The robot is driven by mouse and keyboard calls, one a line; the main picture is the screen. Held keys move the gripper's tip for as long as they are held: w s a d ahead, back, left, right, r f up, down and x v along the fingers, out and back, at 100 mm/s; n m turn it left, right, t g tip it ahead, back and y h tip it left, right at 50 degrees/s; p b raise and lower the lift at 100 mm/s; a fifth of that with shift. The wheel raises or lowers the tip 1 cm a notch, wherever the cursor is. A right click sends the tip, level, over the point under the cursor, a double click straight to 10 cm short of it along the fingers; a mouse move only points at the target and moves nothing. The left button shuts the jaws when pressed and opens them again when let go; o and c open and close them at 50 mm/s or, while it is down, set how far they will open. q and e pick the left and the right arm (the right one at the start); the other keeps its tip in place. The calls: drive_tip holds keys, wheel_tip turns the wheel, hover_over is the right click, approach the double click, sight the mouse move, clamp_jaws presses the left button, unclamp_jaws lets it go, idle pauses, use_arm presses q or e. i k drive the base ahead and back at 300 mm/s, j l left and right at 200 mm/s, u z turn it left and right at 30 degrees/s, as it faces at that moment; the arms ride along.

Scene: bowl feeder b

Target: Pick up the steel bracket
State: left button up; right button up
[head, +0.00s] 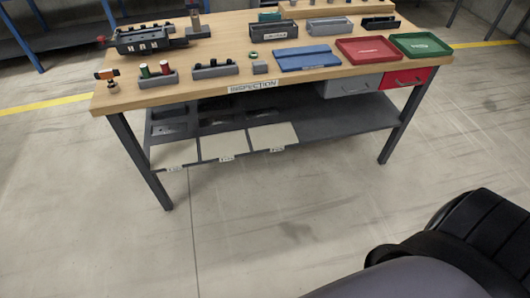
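I cannot single out a steel bracket for certain. A small grey piece (260,67) lies near the front edge of the wooden inspection table (240,88), left of the blue mat; it is too small to tell what it is. Dark compartments on the lower shelf (320,122) are too shadowed to show their contents clearly. Neither of my grippers is in view; only a dark part of my own body shows at the lower right.
A blue mat (306,58), red tray (368,50) and green tray (420,45) occupy the table's right half. The floor (270,220) in front is clear.

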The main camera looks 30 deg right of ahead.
sight(119, 40)
drive_tip(key=i+j+z, duration=0.1)
drive_tip(key=z, duration=0.35)
drive_tip(key=i+j+z, duration=0.1)
drive_tip(key=j, duration=0.25)
drive_tip(key=i+j+z, duration=0.15)
drive_tip(key=j, duration=0.25)
drive_tip(key=i+j+z, duration=0.1)
drive_tip(key=i+j, duration=0.15)
drive_tip(key=j, duration=0.2)
drive_tip(key=i+j+z, duration=0.15)
drive_tip(key=j, duration=0.25)
drive_tip(key=i+j+z, duration=0.1)
drive_tip(key=j, duration=0.3)
drive_tip(key=i+j+z, duration=0.15)
drive_tip(key=j, duration=0.3)
drive_tip(key=k, duration=0.05)
